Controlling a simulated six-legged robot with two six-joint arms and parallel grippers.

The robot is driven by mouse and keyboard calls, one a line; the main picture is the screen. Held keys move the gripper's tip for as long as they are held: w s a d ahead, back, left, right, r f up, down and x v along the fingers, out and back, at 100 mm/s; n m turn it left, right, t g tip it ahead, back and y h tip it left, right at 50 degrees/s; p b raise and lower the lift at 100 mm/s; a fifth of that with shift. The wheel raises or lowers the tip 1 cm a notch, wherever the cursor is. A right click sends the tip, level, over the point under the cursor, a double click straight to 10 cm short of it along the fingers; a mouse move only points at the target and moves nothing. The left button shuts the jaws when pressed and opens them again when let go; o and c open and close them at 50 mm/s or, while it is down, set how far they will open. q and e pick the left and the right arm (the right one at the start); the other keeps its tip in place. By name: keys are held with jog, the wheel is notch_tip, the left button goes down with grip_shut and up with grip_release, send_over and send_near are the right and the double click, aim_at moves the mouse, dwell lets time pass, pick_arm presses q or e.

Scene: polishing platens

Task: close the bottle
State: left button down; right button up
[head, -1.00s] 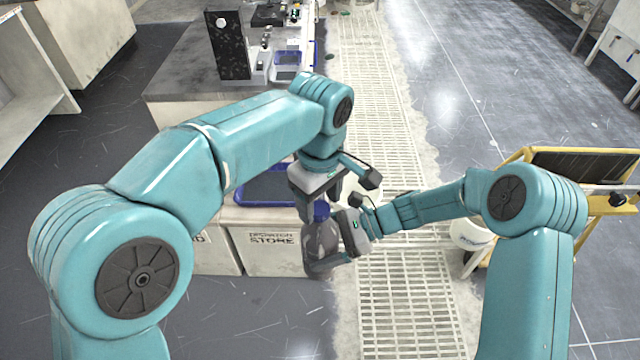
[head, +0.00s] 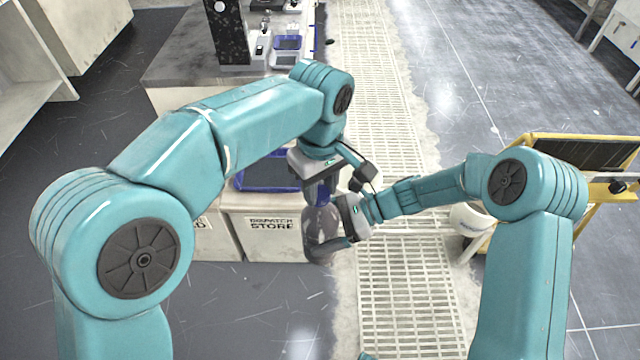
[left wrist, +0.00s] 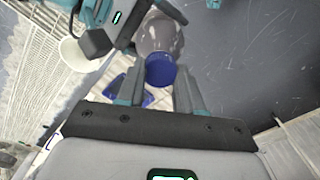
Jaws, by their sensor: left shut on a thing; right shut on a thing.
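A clear greyish bottle (head: 320,230) stands roughly upright in the air in the head view. My right gripper (head: 338,228) is shut on its body from the right. My left gripper (head: 320,192) points down right above the bottle's top and is shut on a blue cap. The cap (left wrist: 160,71) shows between the left fingers in the left wrist view, in line with the bottle (left wrist: 160,35) behind it. The cap is at the bottle's mouth, but I cannot tell whether it is seated. The neck is hidden behind the cap.
A bench with boxes labelled "DISPATCH STORE" (head: 270,224) and a blue tray (head: 250,184) lies behind the grippers. A white bucket (head: 468,219) and a yellow-framed stand (head: 530,148) are at right. Floor grating (head: 410,300) runs below the bottle.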

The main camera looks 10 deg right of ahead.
pick_arm(q)
jog(key=m, duration=1.5)
jog(key=shift+m, duration=0.3)
jog(key=m, duration=0.3)
jog(key=shift+m, duration=0.4)
jog(key=c, duration=0.7)
grip_release()
jog(key=shift+o, duration=0.2)
notch_tip(320, 180, up, 12)
